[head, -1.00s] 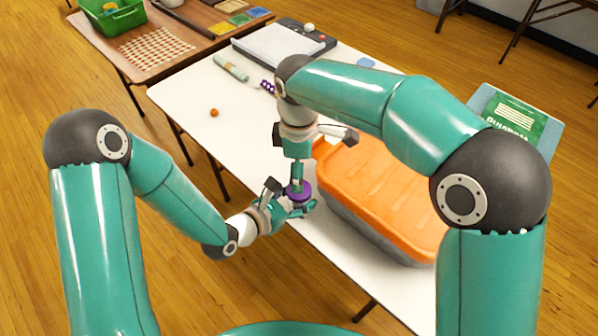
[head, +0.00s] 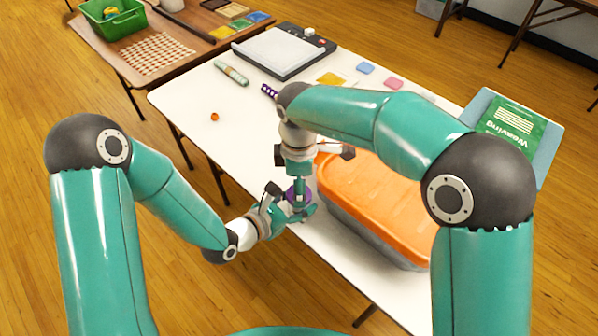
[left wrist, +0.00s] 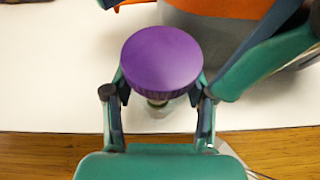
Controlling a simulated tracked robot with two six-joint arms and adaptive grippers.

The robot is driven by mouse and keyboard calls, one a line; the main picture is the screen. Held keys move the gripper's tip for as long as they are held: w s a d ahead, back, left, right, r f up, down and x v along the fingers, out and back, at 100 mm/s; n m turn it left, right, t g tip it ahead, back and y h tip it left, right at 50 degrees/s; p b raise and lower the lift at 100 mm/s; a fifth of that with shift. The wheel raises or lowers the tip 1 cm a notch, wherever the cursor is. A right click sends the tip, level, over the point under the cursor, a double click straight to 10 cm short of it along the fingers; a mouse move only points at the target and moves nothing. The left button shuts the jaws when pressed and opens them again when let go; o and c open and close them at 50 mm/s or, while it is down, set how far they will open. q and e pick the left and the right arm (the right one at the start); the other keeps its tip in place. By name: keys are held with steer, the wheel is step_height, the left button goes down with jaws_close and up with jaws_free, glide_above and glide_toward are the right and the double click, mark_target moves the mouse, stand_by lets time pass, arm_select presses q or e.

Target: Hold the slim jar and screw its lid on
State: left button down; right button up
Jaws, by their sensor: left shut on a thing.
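The slim jar shows in the left wrist view as a small piece of clear glass (left wrist: 168,108) under a wide purple lid (left wrist: 160,58). The lid also shows in the head view (head: 292,196), partly behind my right gripper. My left gripper (left wrist: 158,108) is shut on the jar below the lid, one finger on each side, at the table's front edge. My right gripper (head: 300,198) points down at the lid from above. In the left wrist view its teal finger stands apart from the lid's right side, so it looks open. How tightly the lid sits is hidden.
A bin with an orange lid (head: 385,205) stands close right of the jar on the white table (head: 190,95). A paper trimmer (head: 275,50), a patterned tube (head: 231,74) and a small orange bead (head: 214,117) lie farther back. The table left of the jar is mostly clear.

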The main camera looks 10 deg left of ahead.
steer(key=shift+f, duration=1.3)
steer(key=shift+c, duration=0.3)
steer(key=c, duration=1.1)
steer(key=m, duration=0.3)
steer(key=shift+c, duration=0.2)
steer(key=o, duration=1.3)
steer(key=shift+r, duration=2.25)
